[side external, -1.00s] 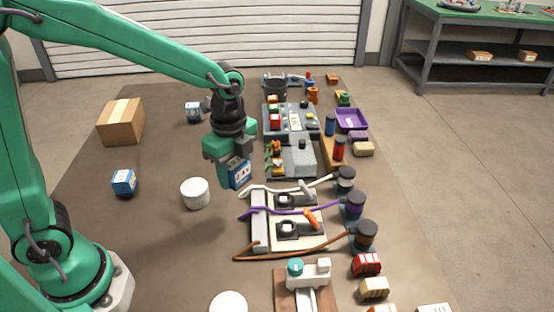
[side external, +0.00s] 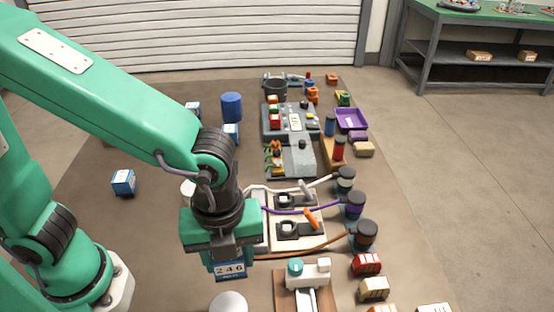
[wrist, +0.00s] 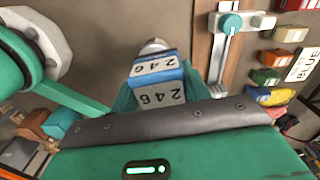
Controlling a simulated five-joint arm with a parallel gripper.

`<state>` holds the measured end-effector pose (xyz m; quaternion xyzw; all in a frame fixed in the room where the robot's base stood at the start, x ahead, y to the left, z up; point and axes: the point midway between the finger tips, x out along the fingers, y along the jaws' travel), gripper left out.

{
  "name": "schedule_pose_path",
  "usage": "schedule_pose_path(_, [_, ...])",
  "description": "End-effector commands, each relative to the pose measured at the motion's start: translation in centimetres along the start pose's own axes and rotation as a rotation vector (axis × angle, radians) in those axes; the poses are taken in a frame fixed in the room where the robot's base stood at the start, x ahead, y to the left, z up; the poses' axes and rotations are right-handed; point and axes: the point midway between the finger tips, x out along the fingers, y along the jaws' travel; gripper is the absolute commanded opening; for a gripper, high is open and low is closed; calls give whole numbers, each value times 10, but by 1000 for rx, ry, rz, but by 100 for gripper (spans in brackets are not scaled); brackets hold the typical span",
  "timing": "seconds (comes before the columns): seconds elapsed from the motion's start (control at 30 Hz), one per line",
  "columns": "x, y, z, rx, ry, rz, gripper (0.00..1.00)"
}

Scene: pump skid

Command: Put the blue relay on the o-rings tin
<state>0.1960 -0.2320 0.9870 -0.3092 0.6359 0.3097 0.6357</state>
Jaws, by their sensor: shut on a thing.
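The blue relay (side external: 231,270), with a white "246" label, is held in the jaws of my gripper (side external: 228,255), above the brown table. In the wrist view the relay (wrist: 158,80) sits between the jaws, with "246" on two faces. A round white tin (side external: 229,303) lies at the near edge, below the relay in the picture. A white tin top (wrist: 153,46) also shows just beyond the relay in the wrist view. A second white tin (side external: 187,190) is partly hidden behind my arm. No lettering is readable on either tin, so I cannot tell which holds o-rings.
A fixture with a teal knob (side external: 296,268) stands right of the near tin. Cable boards (side external: 290,232) and dark-capped connectors (side external: 365,235) lie beyond it. Other blue-and-white blocks (side external: 124,183) and a blue cylinder (side external: 231,107) stand to the left and back.

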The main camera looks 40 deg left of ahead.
Motion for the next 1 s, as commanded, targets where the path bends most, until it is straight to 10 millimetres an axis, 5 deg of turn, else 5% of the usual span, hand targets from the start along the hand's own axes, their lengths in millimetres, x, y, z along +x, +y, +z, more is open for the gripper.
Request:
schedule_pose_path(0.2, [0, 13, -23, 97, 0, -1, 20])
schedule_pose_path(0.57, [2, 17, -28, 122, 0, 0, 20])
schedule_pose_path(1.0, [40, 16, -28, 121, 0, -1, 20])
